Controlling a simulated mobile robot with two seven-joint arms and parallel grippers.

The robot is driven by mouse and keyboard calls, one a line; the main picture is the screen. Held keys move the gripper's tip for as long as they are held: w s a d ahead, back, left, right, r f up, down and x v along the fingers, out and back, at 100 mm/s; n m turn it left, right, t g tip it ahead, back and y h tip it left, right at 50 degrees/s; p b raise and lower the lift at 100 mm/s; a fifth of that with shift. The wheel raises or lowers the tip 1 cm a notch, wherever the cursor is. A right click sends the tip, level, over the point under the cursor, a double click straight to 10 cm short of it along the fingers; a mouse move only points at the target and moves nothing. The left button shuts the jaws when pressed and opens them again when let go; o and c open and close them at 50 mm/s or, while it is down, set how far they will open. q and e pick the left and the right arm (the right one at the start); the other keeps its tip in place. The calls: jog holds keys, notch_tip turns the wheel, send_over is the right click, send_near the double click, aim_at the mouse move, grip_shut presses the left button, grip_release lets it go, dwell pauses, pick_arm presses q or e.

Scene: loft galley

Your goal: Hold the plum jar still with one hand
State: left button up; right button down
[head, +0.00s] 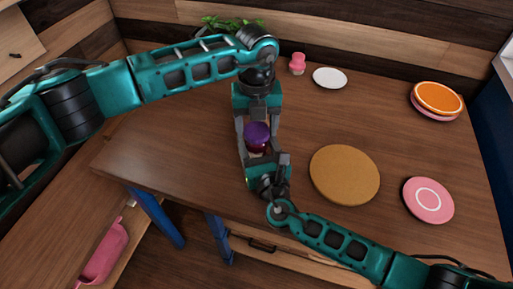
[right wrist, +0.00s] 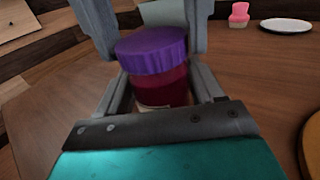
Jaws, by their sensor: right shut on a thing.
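The plum jar (head: 257,137) has a purple lid and a dark red body with a pale label low down. It stands upright near the table's left front, and shows large in the right wrist view (right wrist: 160,82). My right gripper (head: 262,158) is shut on the jar's body from the front, one finger on each side. My left gripper (head: 257,122) reaches in from behind, its fingers apart on either side of the lid; it looks open, and contact with the lid cannot be made out. The grippers partly hide the jar's lower body.
On the wooden table (head: 340,105), a round cork mat (head: 344,175) lies right of the jar. A green plant (head: 225,23) is at the back.

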pick_arm(q)
jog(key=c, duration=0.8)
jog(key=m, duration=1)
jog(key=shift+m, duration=0.3)
jog(key=m, duration=0.5)
jog(key=shift+m, duration=0.3)
jog(key=m, duration=0.4)
jog(key=shift+m, duration=0.4)
jog(key=o, duration=1.2)
jog(key=shift+o, duration=0.2)
notch_tip(320, 180, up, 12)
